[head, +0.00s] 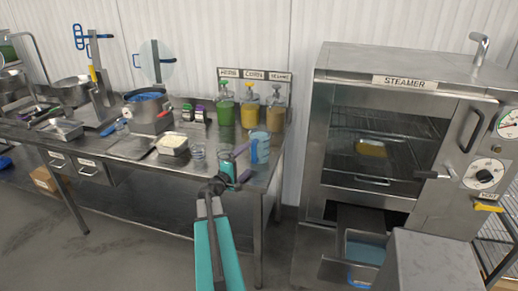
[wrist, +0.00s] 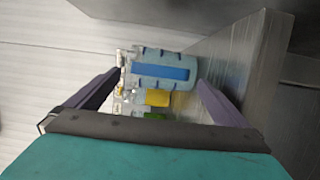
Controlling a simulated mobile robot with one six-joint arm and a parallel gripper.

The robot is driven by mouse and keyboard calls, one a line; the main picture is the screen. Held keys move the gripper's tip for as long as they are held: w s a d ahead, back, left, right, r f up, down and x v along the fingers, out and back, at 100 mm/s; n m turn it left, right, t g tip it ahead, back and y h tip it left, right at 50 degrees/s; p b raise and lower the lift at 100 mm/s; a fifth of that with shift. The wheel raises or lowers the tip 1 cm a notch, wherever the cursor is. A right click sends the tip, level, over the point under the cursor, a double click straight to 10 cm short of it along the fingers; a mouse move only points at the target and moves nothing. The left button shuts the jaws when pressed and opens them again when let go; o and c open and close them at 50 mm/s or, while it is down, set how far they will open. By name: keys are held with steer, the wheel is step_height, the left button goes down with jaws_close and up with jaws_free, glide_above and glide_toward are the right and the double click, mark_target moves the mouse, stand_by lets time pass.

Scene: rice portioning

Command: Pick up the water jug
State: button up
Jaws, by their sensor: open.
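The water jug (head: 260,136) is a clear, bluish container with a blue handle. It stands near the right end of the steel table. My gripper (head: 243,163) reaches over the table just left of the jug, with its purple fingers spread. In the wrist view the jug (wrist: 147,57) shows ahead, between the open fingers of my gripper (wrist: 158,79), with its blue handle (wrist: 160,72) facing me. Nothing is held. I cannot tell whether a finger touches the jug.
Green and yellow dispensers (head: 226,112) stand behind the jug on the steel table (head: 128,147). A clear cup (head: 197,153) and a pan of rice (head: 172,142) are to the left. The steamer (head: 392,62) stands right, across a gap, with a tray of bluish water (head: 366,248) below.

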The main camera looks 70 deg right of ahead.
mark_target(253, 162)
steer(key=shift+s+d, duration=0.1)
steer(key=shift+d, duration=0.4)
steer(key=p+x, duration=0.2)
steer(key=x, duration=0.1)
steer(key=shift+p, duration=0.4)
steer(key=shift+p+x, duration=0.5)
steer(key=shift+x, duration=0.6)
steer(key=c, duration=1.8)
steer(key=shift+c, duration=0.5)
